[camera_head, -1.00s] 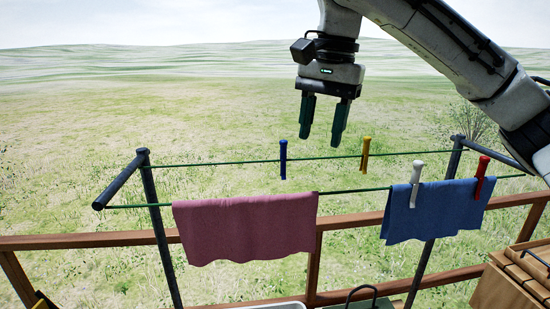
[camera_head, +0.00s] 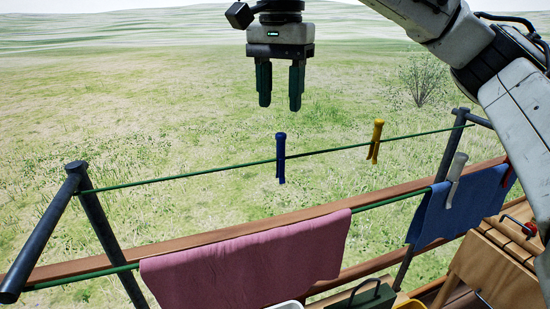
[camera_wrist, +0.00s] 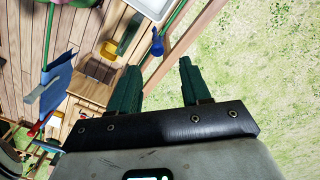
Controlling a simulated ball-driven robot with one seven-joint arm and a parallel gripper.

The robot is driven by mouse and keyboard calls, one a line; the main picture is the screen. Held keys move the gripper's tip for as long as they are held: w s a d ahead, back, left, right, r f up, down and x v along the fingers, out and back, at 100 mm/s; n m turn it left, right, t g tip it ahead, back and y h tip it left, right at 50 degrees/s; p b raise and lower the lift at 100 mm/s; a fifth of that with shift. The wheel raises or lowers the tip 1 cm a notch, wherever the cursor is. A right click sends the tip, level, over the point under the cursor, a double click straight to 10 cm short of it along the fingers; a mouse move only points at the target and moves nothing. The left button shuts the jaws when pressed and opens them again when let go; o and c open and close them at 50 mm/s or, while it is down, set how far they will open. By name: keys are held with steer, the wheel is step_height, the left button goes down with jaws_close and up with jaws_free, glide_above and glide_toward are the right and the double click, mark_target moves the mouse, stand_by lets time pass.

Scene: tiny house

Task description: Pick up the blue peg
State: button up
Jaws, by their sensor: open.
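The blue peg (camera_head: 281,158) hangs upright on the far green line in the head view. In the wrist view the blue peg (camera_wrist: 157,42) shows beyond the fingertips, between the two fingers and nearer the left one. My gripper (camera_head: 280,102) points down with its two green fingers apart and nothing between them. In the head view it appears just above the blue peg, with a visible gap; the depth between them is hard to judge. The gripper's open fingers also show in the wrist view (camera_wrist: 156,66).
A yellow peg (camera_head: 376,140) sits on the same line to the right. The nearer line holds a pink cloth (camera_head: 245,265) and a blue cloth (camera_head: 460,205) with a white peg (camera_head: 456,178). Dark posts (camera_head: 100,225) and a wooden rail (camera_head: 190,240) stand close by. Open grass lies beyond.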

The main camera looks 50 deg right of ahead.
mark_target(281, 138)
step_height(281, 138, down, 3)
steer(key=shift+w+f, duration=0.1)
steer(key=shift+s+a+f+p, duration=0.1)
steer(key=shift+f+p, duration=0.15)
steer(key=shift+f, duration=0.65)
steer(key=shift+s+d+f+p, duration=0.1)
steer(key=shift+f+p, duration=0.2)
steer(key=shift+f, duration=0.55)
steer(key=shift+s+a+f+p, duration=0.1)
steer(key=shift+f+p, duration=0.15)
steer(key=shift+f, duration=0.65)
jaws_close()
